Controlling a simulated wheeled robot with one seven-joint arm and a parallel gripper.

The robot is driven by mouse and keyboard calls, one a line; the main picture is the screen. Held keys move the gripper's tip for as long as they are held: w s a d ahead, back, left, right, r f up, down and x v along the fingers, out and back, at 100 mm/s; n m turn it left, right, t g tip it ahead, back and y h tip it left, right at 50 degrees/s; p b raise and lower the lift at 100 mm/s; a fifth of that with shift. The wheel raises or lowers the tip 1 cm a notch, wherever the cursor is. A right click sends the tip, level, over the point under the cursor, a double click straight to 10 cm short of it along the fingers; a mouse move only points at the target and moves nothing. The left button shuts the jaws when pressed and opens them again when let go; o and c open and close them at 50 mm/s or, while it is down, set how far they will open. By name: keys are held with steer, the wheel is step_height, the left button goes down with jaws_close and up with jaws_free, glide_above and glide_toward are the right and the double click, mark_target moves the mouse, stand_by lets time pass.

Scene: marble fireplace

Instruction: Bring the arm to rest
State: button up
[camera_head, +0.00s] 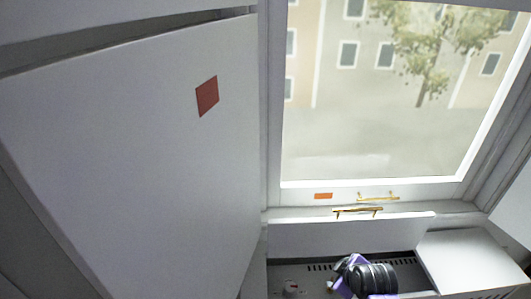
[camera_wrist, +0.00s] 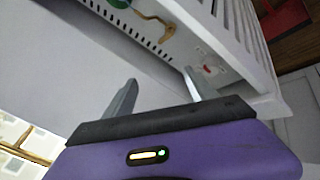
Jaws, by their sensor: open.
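My gripper (camera_wrist: 160,77) shows in the wrist view, with its two grey fingers spread apart and nothing between them. The fingers point toward a white slatted unit with a perforated dark strip, and a gap to it seems to remain. In the head view, a dark ribbed part of my arm with purple pieces shows at the bottom, right of the middle. I cannot make out the fingertips there.
In the head view, a large white panel (camera_head: 130,150) with an orange-red square fills the left. A window (camera_head: 380,110) has gold handles (camera_head: 357,211) below it. A white box (camera_head: 465,262) stands lower right. In the wrist view, the white slatted unit (camera_wrist: 235,45) is close.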

steer(key=s+a+r+m+t+b, duration=0.1)
steer(key=s+r+m+t, duration=0.25)
steer(key=s+r, duration=0.6)
steer(key=s+r+m+t+h, duration=0.1)
steer(key=s+r+m+t, duration=0.25)
steer(key=s, duration=1.05)
steer(key=s+a+r+m+t+b, duration=0.1)
steer(key=s+r+m+t, duration=0.25)
steer(key=s+r, duration=0.6)
steer(key=s+f+g, duration=0.2)
steer(key=s+f, duration=0.1)
steer(key=s, duration=0.7)
steer(key=shift+s+a+f+y+b, duration=0.15)
steer(key=shift+f+y+b, duration=0.05)
steer(key=shift+y+b, duration=0.2)
